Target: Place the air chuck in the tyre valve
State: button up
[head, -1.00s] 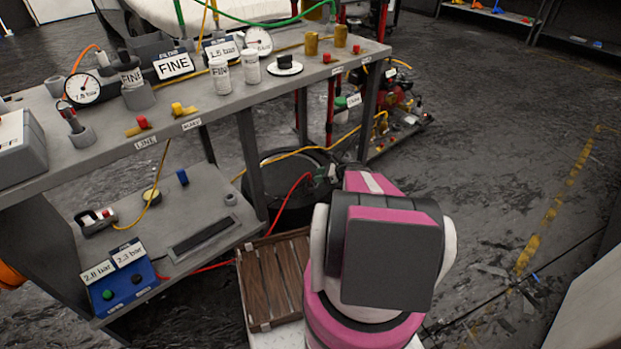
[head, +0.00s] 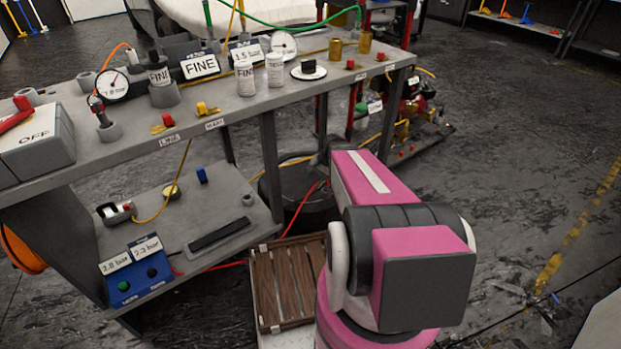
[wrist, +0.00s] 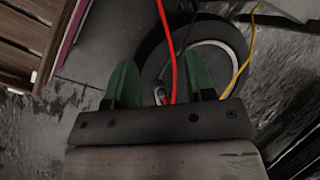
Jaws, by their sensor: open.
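My gripper (wrist: 160,60) shows in the wrist view, its two green fingers apart. A red hose (wrist: 168,45) runs down between them to a small metallic end (wrist: 161,94), probably the air chuck. I cannot tell whether it sits on a valve. The dark tyre (wrist: 150,55) with a pale rim (wrist: 212,52) lies beyond the fingers. In the head view the tyre (head: 285,207) lies on the floor, partly behind my pink arm, with the red hose (head: 301,212) reaching it. My gripper is hidden there. The valve is not clear.
A grey bench (head: 285,103) with gauges, cans and labels stands at the left. Its lower shelf (head: 225,222) carries a blue box (head: 137,272) with bar labels. A slatted wooden crate (head: 287,280) is beside my base. A yellow hose (wrist: 245,55) passes near the tyre. The floor at right is mostly clear.

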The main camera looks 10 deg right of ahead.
jog(key=s+a+r+n+h, duration=0.4)
jog(key=s+r+n+h, duration=0.1)
jog(key=s+r+n, duration=0.3)
jog(key=shift+r, duration=0.6)
jog(key=shift+s, duration=0.1)
jog(key=shift+c, duration=0.7)
jog(key=shift+a, duration=0.2)
